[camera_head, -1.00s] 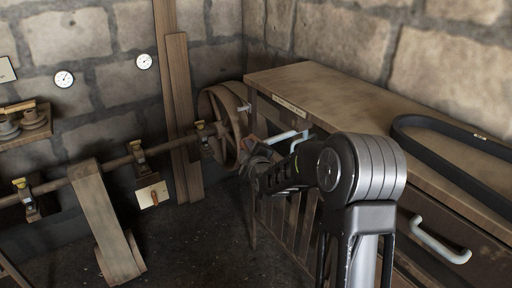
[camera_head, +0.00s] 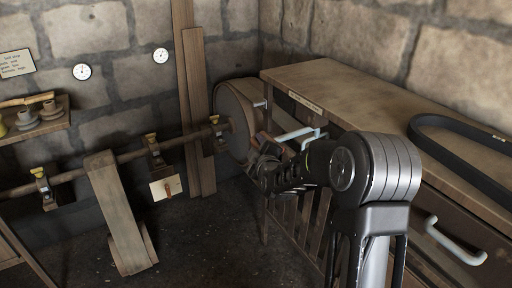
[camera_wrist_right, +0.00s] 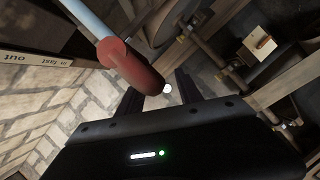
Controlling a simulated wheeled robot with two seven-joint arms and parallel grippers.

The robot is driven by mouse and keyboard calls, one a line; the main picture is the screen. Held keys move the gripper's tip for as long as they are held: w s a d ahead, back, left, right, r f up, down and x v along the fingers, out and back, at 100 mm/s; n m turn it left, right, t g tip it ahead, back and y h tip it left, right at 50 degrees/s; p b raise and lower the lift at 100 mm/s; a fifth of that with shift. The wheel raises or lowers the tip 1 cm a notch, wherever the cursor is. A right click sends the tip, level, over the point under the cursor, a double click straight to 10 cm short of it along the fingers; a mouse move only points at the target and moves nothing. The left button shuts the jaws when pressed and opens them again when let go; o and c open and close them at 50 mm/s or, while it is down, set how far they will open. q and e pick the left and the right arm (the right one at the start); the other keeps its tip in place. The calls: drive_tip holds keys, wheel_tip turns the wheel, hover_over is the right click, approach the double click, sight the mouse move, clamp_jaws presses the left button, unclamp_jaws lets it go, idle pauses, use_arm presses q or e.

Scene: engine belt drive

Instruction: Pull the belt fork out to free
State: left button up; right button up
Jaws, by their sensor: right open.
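The belt fork's handle looks like a red grip (camera_wrist_right: 132,66) on a pale blue rod (camera_wrist_right: 88,18), large in the right wrist view. In the head view the pale blue rod (camera_head: 293,135) runs beside the bench front, and the reddish grip (camera_head: 262,139) is small and partly hidden. My right gripper (camera_wrist_right: 160,92) is open, its two dark fingers either side of the grip's lower end. I cannot tell whether they touch it. In the head view my right gripper (camera_head: 265,160) is at the rod's left end, below the wheel. My left gripper is out of view.
A wooden bench (camera_head: 345,88) fills the right, with a black belt (camera_head: 455,150) on top and a pale drawer handle (camera_head: 455,243) in front. A large wheel (camera_head: 236,108) and line shaft (camera_head: 105,163) stand at the left. A label plate (camera_wrist_right: 30,58) is near the rod.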

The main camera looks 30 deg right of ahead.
drive_tip(key=v, duration=0.7)
drive_tip(key=shift+s, duration=0.3)
drive_tip(key=shift+a, duration=0.1)
